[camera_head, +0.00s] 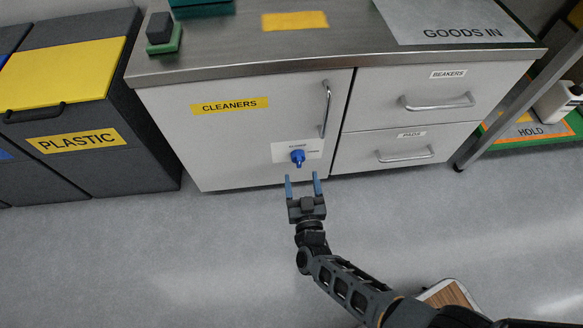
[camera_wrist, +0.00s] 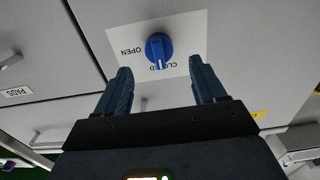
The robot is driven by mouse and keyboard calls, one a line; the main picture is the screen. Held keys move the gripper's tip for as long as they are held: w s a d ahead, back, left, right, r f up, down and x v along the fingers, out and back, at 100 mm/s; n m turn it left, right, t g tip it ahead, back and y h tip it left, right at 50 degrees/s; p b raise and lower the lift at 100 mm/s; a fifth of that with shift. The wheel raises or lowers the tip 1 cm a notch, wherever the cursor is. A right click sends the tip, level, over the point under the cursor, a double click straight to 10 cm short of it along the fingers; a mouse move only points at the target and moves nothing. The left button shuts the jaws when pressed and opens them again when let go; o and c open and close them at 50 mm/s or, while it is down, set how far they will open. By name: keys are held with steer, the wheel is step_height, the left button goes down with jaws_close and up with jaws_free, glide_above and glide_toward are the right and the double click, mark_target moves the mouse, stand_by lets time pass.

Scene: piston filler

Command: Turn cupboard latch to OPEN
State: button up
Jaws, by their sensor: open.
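The cupboard latch (camera_head: 298,157) is a blue knob on a white label plate (camera_head: 283,151), low on the grey cupboard door (camera_head: 230,135) marked CLEANERS. In the wrist view the knob (camera_wrist: 159,48) has a white pointer mark directed at the word CLOSED, partly covered by the knob. The word OPEN (camera_wrist: 131,51) is to its left in that view. My gripper (camera_head: 303,182) is open and empty, its two blue fingers pointing at the door just below the knob. In the wrist view the fingers (camera_wrist: 166,85) stand either side of the knob's line, apart from it.
A vertical bar handle (camera_head: 327,109) is on the cupboard door above right of the knob. Drawers marked BEAKERS (camera_head: 440,90) and PADS (camera_head: 405,148) are to the right. A PLASTIC bin (camera_head: 75,142) stands left. The floor (camera_head: 200,250) in front is mostly clear.

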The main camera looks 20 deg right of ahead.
mark_target(299, 165)
steer(key=b+x, duration=0.2)
steer(key=x, duration=0.4)
steer(key=shift+w+d, duration=0.1)
steer(key=shift+w, duration=0.1)
steer(key=shift+c, duration=0.4)
jaws_close()
